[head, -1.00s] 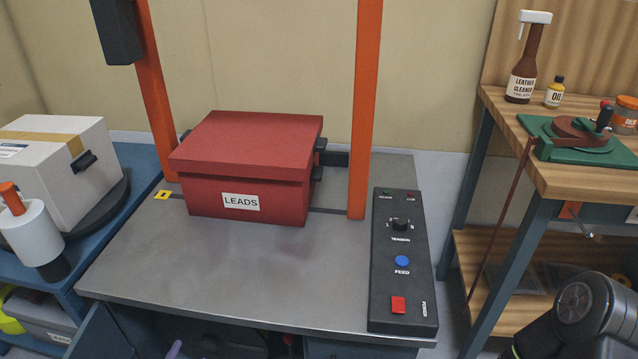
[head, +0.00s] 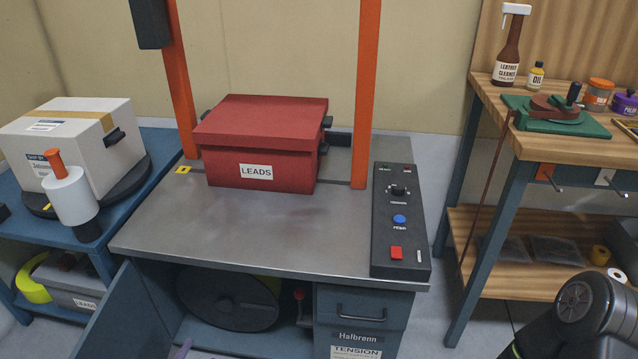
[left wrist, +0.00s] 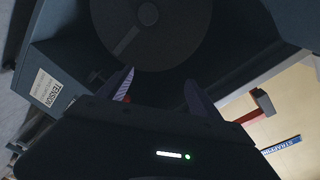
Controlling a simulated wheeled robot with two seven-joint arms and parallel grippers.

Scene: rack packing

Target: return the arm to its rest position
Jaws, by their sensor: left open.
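My left gripper (left wrist: 160,92) is open and empty in the left wrist view, its two fingers apart in front of the open cabinet below the grey bench. Only a small purple tip, which looks like one of its fingers, shows at the bottom edge of the head view (head: 183,350). A large dark reel (head: 228,298) sits inside the cabinet; it also shows beyond the fingers in the left wrist view (left wrist: 150,30). My right arm shows at the lower right of the head view, but its gripper is out of frame.
The cabinet door (head: 122,315) stands open on the left. A drawer unit (head: 362,306) is right of the opening. The red LEADS box (head: 262,145) stands on the bench (head: 200,230), beside a control panel (head: 400,235). A workbench (head: 535,165) is at right, a blue cart (head: 95,240) at left.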

